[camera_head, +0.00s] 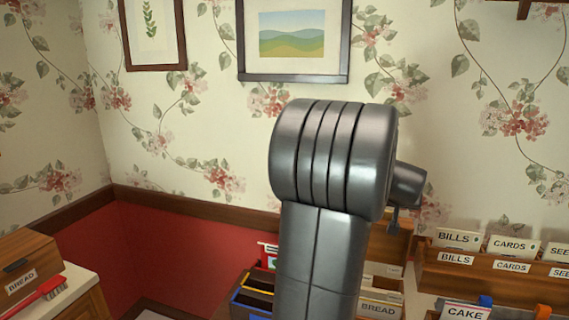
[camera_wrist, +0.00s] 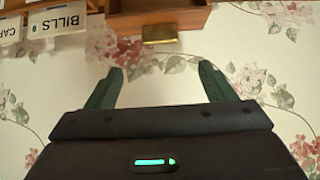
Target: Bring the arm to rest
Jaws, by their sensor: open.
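My arm rises through the middle of the head view and hides part of what stands behind it. In the wrist view my gripper (camera_wrist: 160,76) is open, with its two dark green fingers apart and only papered wall seen between them. I see nothing held in it. In the head view the gripper is mostly hidden behind my arm.
A wooden rack (camera_head: 485,280) with labelled cards stands at right; its BILLS card (camera_wrist: 57,20) also shows in the wrist view. A BREAD box (camera_head: 25,265) and red brush (camera_head: 38,297) lie at left. Framed pictures (camera_head: 292,40) hang on the wall.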

